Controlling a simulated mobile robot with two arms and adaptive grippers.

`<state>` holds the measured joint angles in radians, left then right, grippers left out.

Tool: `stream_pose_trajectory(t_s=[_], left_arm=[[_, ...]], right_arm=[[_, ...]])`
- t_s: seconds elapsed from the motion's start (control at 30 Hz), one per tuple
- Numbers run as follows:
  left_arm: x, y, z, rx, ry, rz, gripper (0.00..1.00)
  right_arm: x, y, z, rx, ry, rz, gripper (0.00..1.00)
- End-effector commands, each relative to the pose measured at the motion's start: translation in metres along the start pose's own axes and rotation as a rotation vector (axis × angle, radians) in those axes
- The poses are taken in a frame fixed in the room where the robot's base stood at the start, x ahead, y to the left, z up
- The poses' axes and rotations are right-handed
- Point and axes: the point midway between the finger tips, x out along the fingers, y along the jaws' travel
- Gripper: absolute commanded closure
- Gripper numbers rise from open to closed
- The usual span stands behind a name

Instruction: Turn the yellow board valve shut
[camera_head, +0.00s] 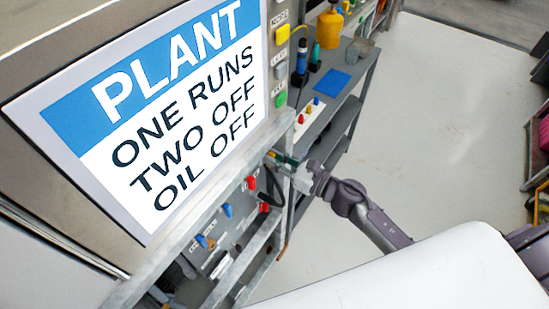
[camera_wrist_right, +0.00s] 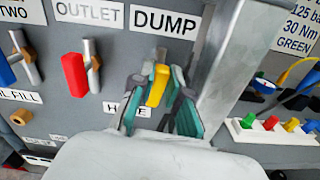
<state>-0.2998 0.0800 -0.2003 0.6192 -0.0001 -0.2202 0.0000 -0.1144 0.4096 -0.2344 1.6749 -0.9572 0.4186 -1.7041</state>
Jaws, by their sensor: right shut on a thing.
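The yellow board valve (camera_wrist_right: 157,86) is on the grey board under the DUMP label in the right wrist view. Its yellow handle stands nearly upright in that picture, tilted slightly. My right gripper (camera_wrist_right: 160,108) has its teal-padded fingers on either side of the handle and is shut on it. In the head view my right gripper (camera_head: 284,164) reaches the board's right edge, and the yellow handle cannot be made out there. My left gripper is not in view.
A red valve handle (camera_wrist_right: 75,75) under OUTLET is left of the gripper; a blue handle (camera_wrist_right: 5,74) is further left. A grey frame post (camera_wrist_right: 232,60) stands close on the right. Beyond it is a white strip with coloured pegs (camera_wrist_right: 270,132). A PLANT sign (camera_head: 160,110) hangs above the board.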

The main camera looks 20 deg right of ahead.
Motion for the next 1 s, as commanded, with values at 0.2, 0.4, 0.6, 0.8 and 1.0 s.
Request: stream_pose_trajectory(t_s=[0.2, 0.4, 0.6, 0.8, 1.0], left_arm=[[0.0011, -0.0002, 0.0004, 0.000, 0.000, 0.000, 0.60], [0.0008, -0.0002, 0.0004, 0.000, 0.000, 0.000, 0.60], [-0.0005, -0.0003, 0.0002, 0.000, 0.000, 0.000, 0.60], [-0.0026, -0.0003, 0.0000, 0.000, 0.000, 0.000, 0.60], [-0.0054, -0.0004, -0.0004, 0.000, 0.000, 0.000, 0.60]], right_arm=[[-0.0002, -0.0026, -0.0009, 0.183, 0.002, -0.001, 1.00], [-0.0001, -0.0047, -0.0012, 0.375, 0.001, 0.000, 1.00], [0.0000, -0.0068, -0.0016, 0.565, 0.001, -0.001, 1.00], [-0.0002, -0.0086, -0.0034, 0.755, 0.002, -0.001, 1.00], [-0.0001, -0.0101, -0.0047, 0.945, 0.001, -0.002, 1.00]])
